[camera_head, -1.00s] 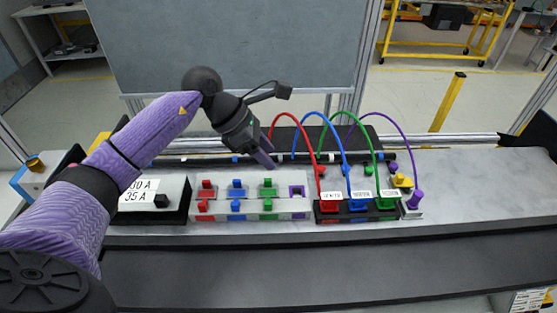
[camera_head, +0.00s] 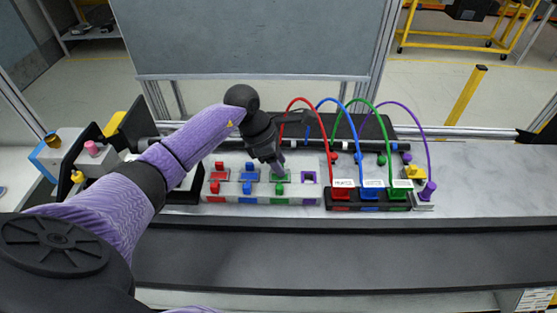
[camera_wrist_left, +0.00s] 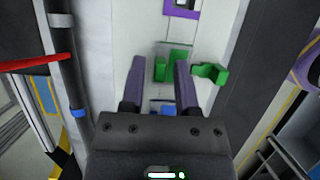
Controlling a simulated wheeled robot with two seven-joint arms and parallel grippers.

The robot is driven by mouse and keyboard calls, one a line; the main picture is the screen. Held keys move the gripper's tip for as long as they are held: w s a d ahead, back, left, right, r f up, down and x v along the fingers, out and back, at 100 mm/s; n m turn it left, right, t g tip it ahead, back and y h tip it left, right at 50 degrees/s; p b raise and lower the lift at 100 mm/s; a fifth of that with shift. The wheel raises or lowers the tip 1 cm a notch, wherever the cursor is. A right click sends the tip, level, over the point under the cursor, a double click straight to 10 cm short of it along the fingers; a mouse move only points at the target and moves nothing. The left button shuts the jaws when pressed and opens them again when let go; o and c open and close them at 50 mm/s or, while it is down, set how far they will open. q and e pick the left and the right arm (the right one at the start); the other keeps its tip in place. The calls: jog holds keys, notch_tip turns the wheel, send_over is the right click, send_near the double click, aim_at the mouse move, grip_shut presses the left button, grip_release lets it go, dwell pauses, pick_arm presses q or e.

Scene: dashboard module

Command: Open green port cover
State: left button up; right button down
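The green port cover (camera_head: 280,176) is in the back row of the light grey port module (camera_head: 262,198). My left gripper (camera_head: 279,168) reaches down over it, hiding part of it. In the left wrist view the green cover (camera_wrist_left: 174,62) shows between and just beyond the spread purple fingertips of my left gripper (camera_wrist_left: 160,62). The gripper is open, and I see no clear grip. A second green piece (camera_wrist_left: 210,73) is just right of the right finger, matching the front green cover in the head view (camera_head: 282,189). My right gripper is not in view.
Red (camera_head: 219,172) and blue (camera_head: 249,172) covers stand left of the green one. A purple-framed port (camera_head: 309,178) is to its right. Farther right, a black block (camera_head: 345,204) carries arching cables. A dark conveyor (camera_head: 330,256) runs along the front.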

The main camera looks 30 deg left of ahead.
pick_arm(q)
grip_shut()
dwell(0.4)
dwell(0.8)
